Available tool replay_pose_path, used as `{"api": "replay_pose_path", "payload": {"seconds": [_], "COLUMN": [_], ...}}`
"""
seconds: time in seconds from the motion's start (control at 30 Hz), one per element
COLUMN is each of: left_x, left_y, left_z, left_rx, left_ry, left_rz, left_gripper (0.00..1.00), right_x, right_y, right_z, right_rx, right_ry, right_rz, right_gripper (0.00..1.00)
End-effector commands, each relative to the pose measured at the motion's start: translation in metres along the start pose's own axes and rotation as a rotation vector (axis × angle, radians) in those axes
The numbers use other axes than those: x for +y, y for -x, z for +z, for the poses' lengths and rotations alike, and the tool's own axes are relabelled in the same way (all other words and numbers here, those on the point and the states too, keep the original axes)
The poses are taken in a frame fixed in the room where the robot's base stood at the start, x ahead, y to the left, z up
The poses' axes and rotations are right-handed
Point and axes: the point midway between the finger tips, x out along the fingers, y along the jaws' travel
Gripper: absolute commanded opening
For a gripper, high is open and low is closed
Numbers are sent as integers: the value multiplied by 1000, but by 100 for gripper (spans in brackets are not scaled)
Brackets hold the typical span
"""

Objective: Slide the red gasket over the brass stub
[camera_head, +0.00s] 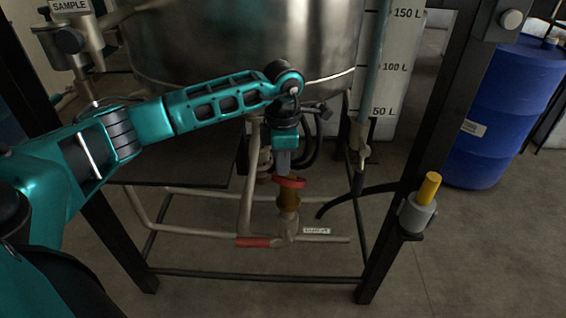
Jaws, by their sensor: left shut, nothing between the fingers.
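The red gasket (290,182) shows as a thin, slightly tilted red band low in the middle of the head view. The brass stub (288,199), brownish gold, stands upright directly below it on pale pipework. The gasket is at the stub's top end; I cannot tell whether it is around the stub or just above it. My left gripper (284,173) points down right above the gasket. It is shut with nothing between its fingers; its tips are close to the gasket, and contact is unclear. My right gripper is not in view.
A steel vessel (220,45) hangs close behind my left arm. Dark frame posts (385,225), a red valve handle (254,242) and a black hose (352,196) surround the spot. A yellow cylinder (429,187) stands in a grey holder (417,213) at right. A blue drum (503,115) stands behind.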

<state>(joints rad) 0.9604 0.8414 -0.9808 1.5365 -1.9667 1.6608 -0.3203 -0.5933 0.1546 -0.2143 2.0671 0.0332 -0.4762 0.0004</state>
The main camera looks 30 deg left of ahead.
Motion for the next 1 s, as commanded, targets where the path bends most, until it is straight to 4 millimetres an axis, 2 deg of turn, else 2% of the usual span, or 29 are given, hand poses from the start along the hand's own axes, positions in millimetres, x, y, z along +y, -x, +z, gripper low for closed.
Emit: {"api": "replay_pose_path", "payload": {"seconds": [0.03,0.17,0.23,0.7,0.83,1.0], "left_x": [0,0,1,0,0,0], "left_y": [6,6,13,109,124,132], "left_z": [0,0,0,0,0,0], "left_rx": [0,0,-2,-3,-1,-1], "left_ry": [0,0,0,0,0,0], "left_rz": [0,0,2,3,2,0], "left_gripper": [0,0,0,0,0,0], "right_x": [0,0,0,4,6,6], "right_y": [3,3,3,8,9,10], "right_z": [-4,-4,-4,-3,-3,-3], "right_rx": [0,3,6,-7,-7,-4], "right_ry": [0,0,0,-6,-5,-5], "right_rz": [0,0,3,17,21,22], "right_gripper": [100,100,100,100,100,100]}}
